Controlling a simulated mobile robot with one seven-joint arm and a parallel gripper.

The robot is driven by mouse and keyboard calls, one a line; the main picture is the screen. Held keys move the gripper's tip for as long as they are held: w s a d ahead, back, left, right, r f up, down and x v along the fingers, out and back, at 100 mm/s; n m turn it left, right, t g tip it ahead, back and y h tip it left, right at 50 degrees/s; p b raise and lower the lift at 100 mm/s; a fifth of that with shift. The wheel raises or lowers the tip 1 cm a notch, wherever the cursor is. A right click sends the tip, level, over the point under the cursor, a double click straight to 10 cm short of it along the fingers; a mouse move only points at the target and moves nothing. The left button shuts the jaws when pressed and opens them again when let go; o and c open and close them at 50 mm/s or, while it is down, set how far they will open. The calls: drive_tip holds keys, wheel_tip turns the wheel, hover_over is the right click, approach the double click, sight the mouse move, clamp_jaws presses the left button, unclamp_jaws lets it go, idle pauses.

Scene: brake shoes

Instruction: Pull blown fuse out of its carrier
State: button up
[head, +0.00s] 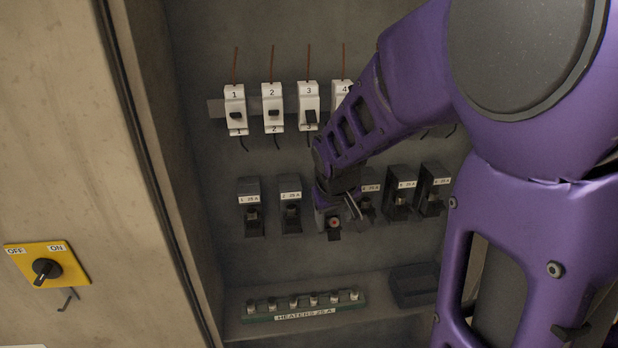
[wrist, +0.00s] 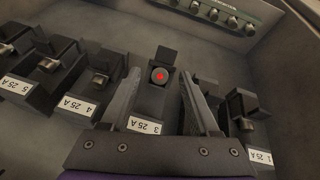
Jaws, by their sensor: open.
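The blown fuse shows a red dot on its end in the wrist view (wrist: 159,75) and in the head view (head: 334,222). It sits in the black carrier labelled 3, 25 A (wrist: 152,105), whose small flap (wrist: 167,54) stands beyond the fuse. My gripper (wrist: 160,88) is open, with one finger on each side of carrier 3 and the fuse between them. Whether the fingers touch anything cannot be told. In the head view my gripper (head: 340,208) hides most of carrier 3.
Neighbouring carriers (head: 291,205) (wrist: 105,70) stand close on both sides. Below are a rack of several fuses marked HEATERS 25 A (head: 305,304) and a dark empty-looking bin (head: 415,285). White breakers (head: 272,107) are above. A yellow OFF/ON switch (head: 47,265) is at left.

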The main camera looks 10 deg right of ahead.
drive_tip(key=shift+f, duration=0.2)
clamp_jaws()
idle(0.3)
drive_tip(key=shift+r, duration=0.15)
drive_tip(key=shift+s+r, duration=0.6)
drive_tip(key=shift+s, duration=0.15)
drive_tip(key=shift+s, duration=0.1)
drive_tip(key=shift+s+r, duration=0.65)
drive_tip(key=shift+s, duration=0.05)
